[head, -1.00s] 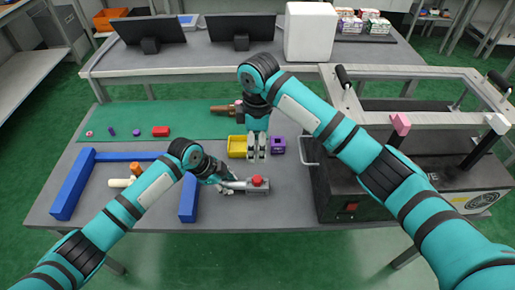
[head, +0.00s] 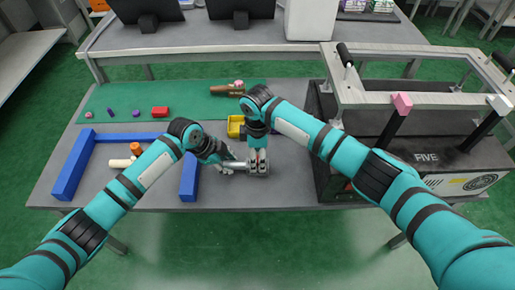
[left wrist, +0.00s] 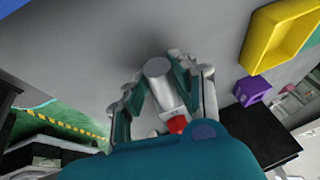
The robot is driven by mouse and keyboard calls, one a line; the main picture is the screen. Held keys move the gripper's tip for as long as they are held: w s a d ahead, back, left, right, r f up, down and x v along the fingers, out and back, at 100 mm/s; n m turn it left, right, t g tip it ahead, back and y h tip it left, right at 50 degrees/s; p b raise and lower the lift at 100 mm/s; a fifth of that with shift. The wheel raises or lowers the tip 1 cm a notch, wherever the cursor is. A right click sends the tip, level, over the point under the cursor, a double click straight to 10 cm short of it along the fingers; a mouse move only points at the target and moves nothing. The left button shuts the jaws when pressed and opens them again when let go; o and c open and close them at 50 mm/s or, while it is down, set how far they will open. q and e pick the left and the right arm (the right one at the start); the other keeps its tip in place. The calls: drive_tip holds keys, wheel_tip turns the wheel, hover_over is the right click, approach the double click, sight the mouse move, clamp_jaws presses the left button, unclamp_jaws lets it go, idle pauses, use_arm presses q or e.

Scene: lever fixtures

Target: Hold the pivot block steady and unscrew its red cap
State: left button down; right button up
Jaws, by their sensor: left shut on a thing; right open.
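The grey pivot block (head: 238,166) lies on the grey table in front of the yellow tray, its round shaft pointing left. My left gripper (head: 224,167) is shut on the shaft from the left. In the left wrist view the shaft (left wrist: 158,72) sits between the fingers, with the red cap (left wrist: 177,124) on the block nearer the camera. My right gripper (head: 258,167) points down over the block's right end, its open fingers at the cap's place. They hide the cap in the head view, so I cannot tell whether they touch it.
A blue frame (head: 68,173) stands on the left, with an orange-topped piece (head: 136,148) inside. The yellow tray (head: 235,125) is behind my right gripper; a purple block (left wrist: 252,90) shows in the wrist view. A black lever fixture (head: 425,160) fills the right. The front table strip is clear.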

drive_tip(key=shift+f, duration=0.1)
clamp_jaws()
drive_tip(key=n, duration=0.6)
drive_tip(key=shift+w+n, duration=0.1)
drive_tip(key=shift+n, duration=0.2)
drive_tip(key=n, duration=1)
drive_tip(key=shift+n, duration=0.3)
drive_tip(key=n, duration=0.5)
drive_tip(key=shift+a+n, duration=0.1)
drive_tip(key=shift+n, duration=0.2)
unclamp_jaws()
drive_tip(key=shift+r, duration=0.2)
